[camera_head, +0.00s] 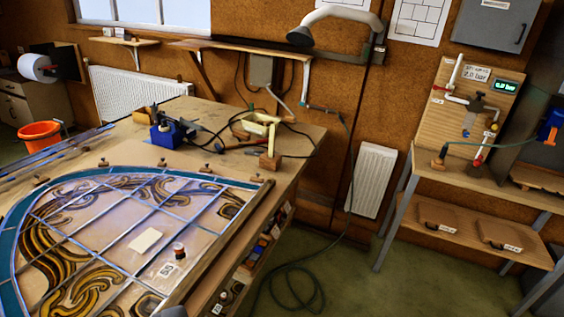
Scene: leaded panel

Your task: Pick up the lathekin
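I cannot make out a lathekin for certain. A leaded panel (105,215) with blue-green border glass and brown-gold scrolls lies on the wooden bench at the left. A pale flat rectangular piece (146,240) lies on it; I cannot tell what it is. A small dark-and-red-topped jar (179,251) stands near it, beside a small white label marked with a number. A grey rounded shape at the bottom edge may be part of my gripper; its fingers do not show.
The bench (215,125) holds a blue tool (172,132), a yellowish holder (260,124) and wooden blocks. An orange bucket (41,137) stands at the left. A hose (297,290) coils on the green floor. A side table (480,180) with a gauge board stands at the right.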

